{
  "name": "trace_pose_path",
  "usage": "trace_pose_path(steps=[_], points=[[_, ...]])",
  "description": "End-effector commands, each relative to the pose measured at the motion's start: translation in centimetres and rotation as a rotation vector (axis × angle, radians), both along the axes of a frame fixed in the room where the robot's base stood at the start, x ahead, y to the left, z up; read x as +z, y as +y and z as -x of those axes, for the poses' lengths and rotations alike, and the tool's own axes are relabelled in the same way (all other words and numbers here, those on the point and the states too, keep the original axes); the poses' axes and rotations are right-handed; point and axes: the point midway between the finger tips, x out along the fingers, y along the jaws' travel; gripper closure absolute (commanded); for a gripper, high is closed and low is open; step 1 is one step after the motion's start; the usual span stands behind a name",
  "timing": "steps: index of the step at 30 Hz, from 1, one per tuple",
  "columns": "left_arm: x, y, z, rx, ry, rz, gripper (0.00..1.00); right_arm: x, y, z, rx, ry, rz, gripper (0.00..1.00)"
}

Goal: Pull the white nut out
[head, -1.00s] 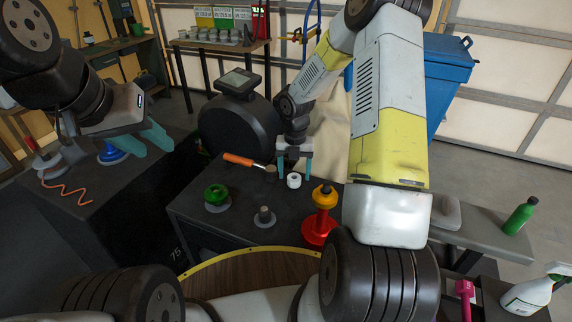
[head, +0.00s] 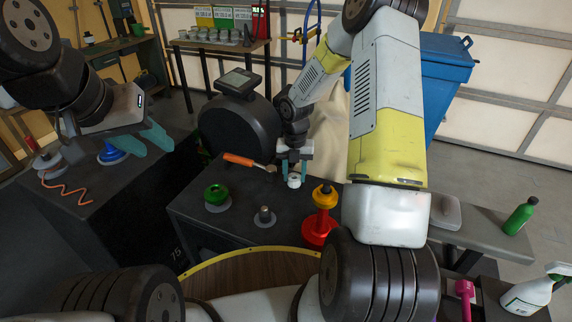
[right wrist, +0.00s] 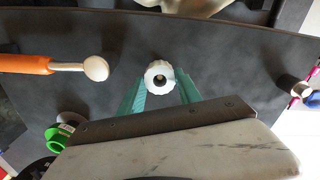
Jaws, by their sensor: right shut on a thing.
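The white nut (head: 293,182) is at the far part of the dark bench, and the right wrist view also shows it (right wrist: 159,74), a ridged ring around a dark hole. I cannot tell whether it sits on a post. My right gripper (head: 294,175) points down over it, its teal fingers on either side, shut on the nut. In the right wrist view the fingers reach the nut's sides. My left gripper (head: 158,148) is at the left, its teal fingers apart and empty, above the side bench.
An orange-handled tool (head: 240,159) lies left of the white nut, its head close to it. A blue nut (head: 112,154) is on the side bench.

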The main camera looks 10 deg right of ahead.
Motion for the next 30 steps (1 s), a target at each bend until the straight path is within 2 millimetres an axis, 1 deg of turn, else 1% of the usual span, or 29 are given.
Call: trace_pose_path(steps=[30], points=[[0.0,0.0,0.0,0.000,0.000,0.000,0.64,1.2,0.0,0.0,0.000,0.000,0.000,1.00]])
